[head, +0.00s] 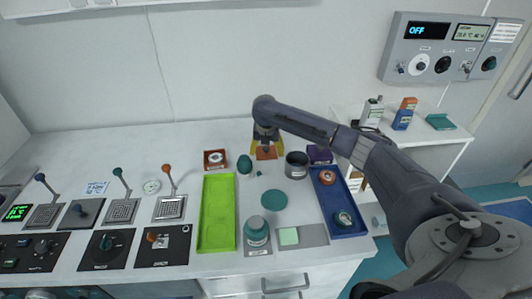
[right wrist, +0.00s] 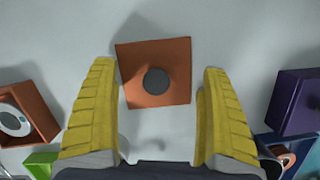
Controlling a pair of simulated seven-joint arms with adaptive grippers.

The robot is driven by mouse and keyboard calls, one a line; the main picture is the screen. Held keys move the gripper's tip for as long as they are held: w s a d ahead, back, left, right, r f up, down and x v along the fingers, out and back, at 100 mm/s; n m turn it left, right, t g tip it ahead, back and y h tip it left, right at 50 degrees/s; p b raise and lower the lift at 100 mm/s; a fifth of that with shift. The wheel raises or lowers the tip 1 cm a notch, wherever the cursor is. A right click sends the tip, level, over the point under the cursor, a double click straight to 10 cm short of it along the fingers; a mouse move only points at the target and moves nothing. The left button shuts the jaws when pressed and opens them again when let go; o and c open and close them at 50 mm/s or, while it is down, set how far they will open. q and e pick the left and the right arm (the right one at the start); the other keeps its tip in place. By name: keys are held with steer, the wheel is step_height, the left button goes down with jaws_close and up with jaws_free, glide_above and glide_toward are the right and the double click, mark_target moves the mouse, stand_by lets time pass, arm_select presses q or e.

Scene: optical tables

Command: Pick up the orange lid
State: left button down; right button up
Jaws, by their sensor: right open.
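The orange lid (right wrist: 130,85) is a square plate with a dark round knob (right wrist: 156,81) in its middle, lying flat on the pale table. In the head view the lid (head: 266,153) shows partly at the back of the table, under my right gripper (head: 266,147). My right gripper (right wrist: 158,72) is open, with its yellow fingers on either side of the lid in the right wrist view. Nothing is held between them. How far the fingertips are above the table is hard to tell. My left gripper is out of view.
An orange box (head: 215,166) stands left of the lid and a purple box (head: 320,154) right of it. A dark grey cup (head: 297,168) and a teal egg-shaped item (head: 245,164) are nearby. A green tray (head: 216,215) and a blue tray (head: 347,229) lie in front.

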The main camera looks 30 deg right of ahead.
steer(key=shift+s, duration=0.1)
steer(key=c, duration=1.1)
steer(key=shift+f, duration=0.2)
jaws_close()
